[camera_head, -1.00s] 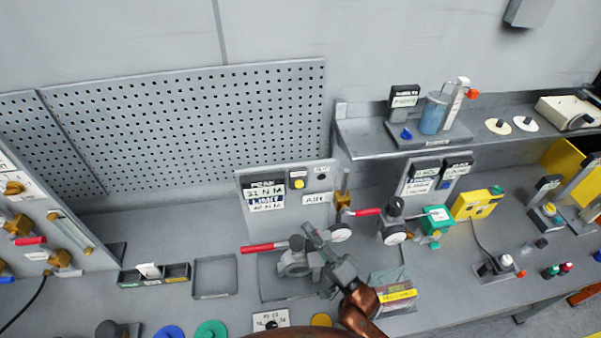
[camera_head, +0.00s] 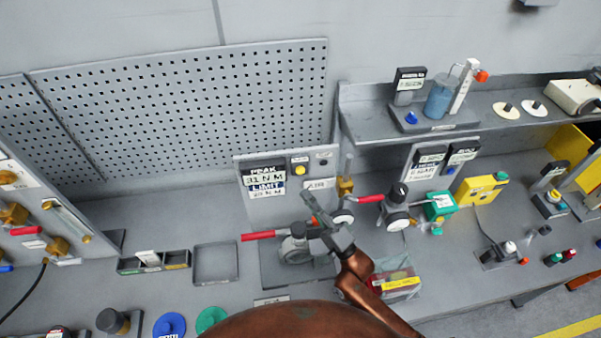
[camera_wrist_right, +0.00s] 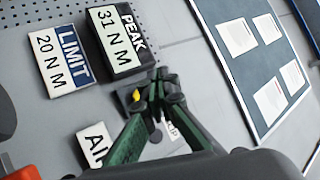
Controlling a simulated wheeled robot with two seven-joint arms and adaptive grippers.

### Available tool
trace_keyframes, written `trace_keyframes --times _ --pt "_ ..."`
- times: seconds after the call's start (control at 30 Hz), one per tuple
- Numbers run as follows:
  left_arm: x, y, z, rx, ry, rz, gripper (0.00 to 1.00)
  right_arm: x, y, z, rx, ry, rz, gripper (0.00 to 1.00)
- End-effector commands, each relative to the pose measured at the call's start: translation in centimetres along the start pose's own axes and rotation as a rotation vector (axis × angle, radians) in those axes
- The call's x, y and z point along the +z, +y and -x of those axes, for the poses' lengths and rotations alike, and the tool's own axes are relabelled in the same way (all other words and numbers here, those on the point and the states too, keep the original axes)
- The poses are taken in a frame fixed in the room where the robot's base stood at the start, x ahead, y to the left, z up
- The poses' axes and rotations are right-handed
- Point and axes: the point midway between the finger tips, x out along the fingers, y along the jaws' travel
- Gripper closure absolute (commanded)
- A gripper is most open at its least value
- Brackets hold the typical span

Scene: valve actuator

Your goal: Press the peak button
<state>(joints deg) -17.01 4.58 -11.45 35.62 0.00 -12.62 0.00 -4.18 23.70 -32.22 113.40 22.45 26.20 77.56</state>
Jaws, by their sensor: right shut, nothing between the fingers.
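The grey upright panel (camera_head: 247,207) carries a display reading PEAK 31 N M (camera_head: 263,176) and LIMIT 20 N M. A yellow button (camera_head: 300,170) sits to the right of the display, with a dark knob (camera_head: 322,160) beside it. My right gripper (camera_head: 308,196) is shut and empty, in front of the panel and below the yellow button in the head view. In the right wrist view the shut fingertips (camera_wrist_right: 158,76) cover part of the panel right of the PEAK display (camera_wrist_right: 118,40). The yellow button (camera_wrist_right: 136,96) shows just left of the fingers, partly hidden. Contact cannot be told. My left gripper is not seen.
A valve with a red handle (camera_head: 263,237) stands below my right gripper. An empty grey tray (camera_head: 215,277) lies left. A clear-wrapped box (camera_head: 398,284) lies beside my right arm.

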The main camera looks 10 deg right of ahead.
Motion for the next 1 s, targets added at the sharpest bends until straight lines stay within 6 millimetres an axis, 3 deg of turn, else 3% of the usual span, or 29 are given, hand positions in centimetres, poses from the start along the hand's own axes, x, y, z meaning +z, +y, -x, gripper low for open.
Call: trace_keyframes --times 0.13,0.4,0.6,1.0 --pt "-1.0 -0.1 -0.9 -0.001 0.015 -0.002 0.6 -1.0 1.3 -1.5 -0.002 -0.002 0.002 1.0" --pt "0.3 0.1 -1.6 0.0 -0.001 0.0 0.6 -2.3 2.6 -3.5 -0.002 -0.003 -0.001 1.0" --pt "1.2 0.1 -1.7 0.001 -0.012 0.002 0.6 -2.7 2.9 -4.0 0.0 -0.002 -0.001 1.0" --pt "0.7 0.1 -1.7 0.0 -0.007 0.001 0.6 -2.7 2.9 -4.0 0.0 -0.002 -0.001 1.0"
